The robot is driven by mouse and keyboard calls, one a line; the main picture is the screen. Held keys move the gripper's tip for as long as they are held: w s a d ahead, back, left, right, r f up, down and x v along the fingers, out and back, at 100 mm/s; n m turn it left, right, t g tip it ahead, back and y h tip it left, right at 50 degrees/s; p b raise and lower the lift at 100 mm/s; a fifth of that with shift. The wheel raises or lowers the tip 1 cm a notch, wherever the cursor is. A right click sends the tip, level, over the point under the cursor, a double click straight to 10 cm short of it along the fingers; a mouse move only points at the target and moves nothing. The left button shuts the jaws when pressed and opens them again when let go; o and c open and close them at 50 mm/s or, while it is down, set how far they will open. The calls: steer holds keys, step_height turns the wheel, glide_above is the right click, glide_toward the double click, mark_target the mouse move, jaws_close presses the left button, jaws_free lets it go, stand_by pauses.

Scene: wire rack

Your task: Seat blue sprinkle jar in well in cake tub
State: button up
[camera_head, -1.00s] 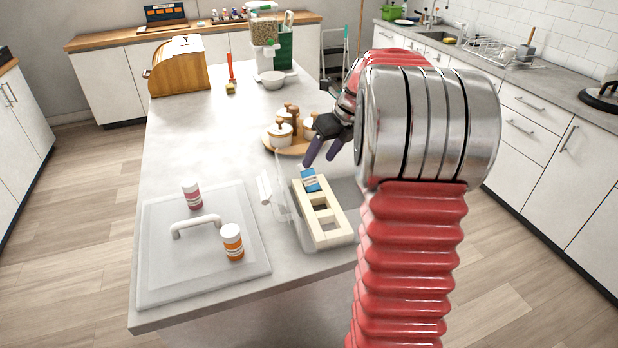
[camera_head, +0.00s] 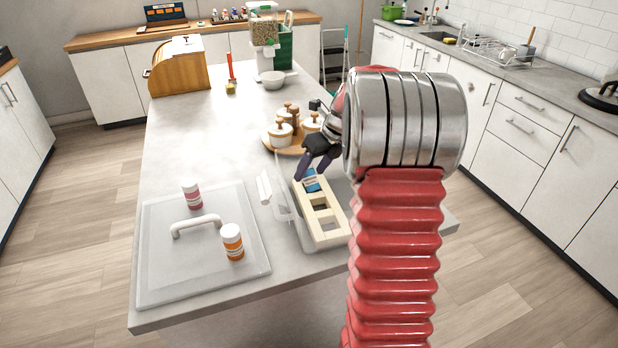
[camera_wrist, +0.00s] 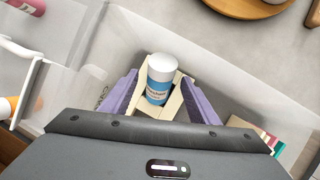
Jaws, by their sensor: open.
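The blue sprinkle jar (camera_head: 311,184), with a white cap and blue label, is at the far end of the cream insert (camera_head: 332,237) inside the clear cake tub (camera_head: 283,190). It also shows in the wrist view (camera_wrist: 158,86), where it looks tilted. Its base is hidden, so I cannot tell how deep it sits in the well. My gripper (camera_head: 311,172) is open, its purple fingers on either side of the jar. In the wrist view my gripper (camera_wrist: 160,92) straddles it; contact is unclear. Empty square wells show nearer the front of the insert.
Left of the tub, a translucent lid (camera_head: 160,260) with a white handle lies on the counter, with a pink-labelled jar (camera_head: 191,195) and an orange jar (camera_head: 232,242) on it. A wooden turntable (camera_head: 272,146) with lidded pots stands just behind the tub.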

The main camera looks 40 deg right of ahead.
mark_target(310, 170)
steer(key=shift+w+a+f, duration=0.1)
steer(key=shift+w+f, duration=0.1)
steer(key=shift+f, duration=0.2)
steer(key=shift+c, duration=0.2)
steer(key=c, duration=1.2)
steer(key=shift+r, duration=0.15)
step_height(310, 170, up, 10)
steer(key=shift+f, duration=0.1)
stand_by(0.5)
